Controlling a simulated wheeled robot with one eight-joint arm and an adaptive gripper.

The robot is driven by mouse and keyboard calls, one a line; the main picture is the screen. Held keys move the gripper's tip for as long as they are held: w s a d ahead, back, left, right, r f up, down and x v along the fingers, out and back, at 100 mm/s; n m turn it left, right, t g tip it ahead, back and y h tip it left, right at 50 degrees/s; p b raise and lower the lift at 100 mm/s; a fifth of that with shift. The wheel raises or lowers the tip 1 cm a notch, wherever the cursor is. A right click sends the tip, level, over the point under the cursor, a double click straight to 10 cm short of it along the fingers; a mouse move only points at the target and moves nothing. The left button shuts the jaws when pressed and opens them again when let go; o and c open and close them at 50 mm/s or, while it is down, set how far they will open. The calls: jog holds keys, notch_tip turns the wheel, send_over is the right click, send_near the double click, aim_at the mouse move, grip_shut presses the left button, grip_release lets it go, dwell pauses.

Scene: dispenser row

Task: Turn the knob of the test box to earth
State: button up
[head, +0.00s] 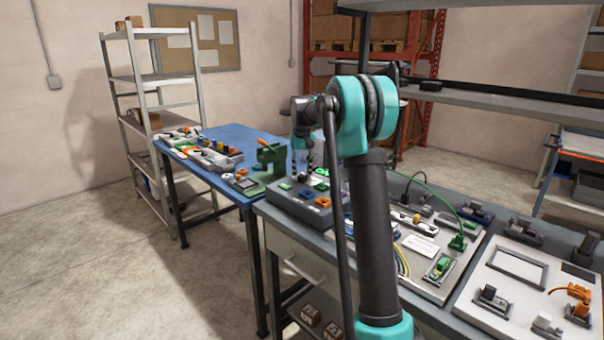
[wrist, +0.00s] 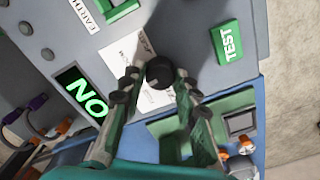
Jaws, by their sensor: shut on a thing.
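My gripper (wrist: 158,78) is shut on the knob, one fingertip on each side. The head view shows my gripper (head: 303,163) pointing down over the box; the knob cannot be made out there. An "EARTH" label (wrist: 88,12) is at the upper left, a green "TEST" button (wrist: 228,42) at the right. A display (wrist: 84,94) shows green letters.
Panels with connectors and cables (head: 425,240) lie to the right. A shelf (head: 480,90) spans behind my arm.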

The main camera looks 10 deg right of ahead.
aim_at(302, 175)
jog(key=shift+m, duration=0.5)
jog(key=o, duration=1.2)
jog(key=shift+c, duration=0.2)
jog(key=shift+r, duration=0.1)
notch_tip(302, 175, up, 12)
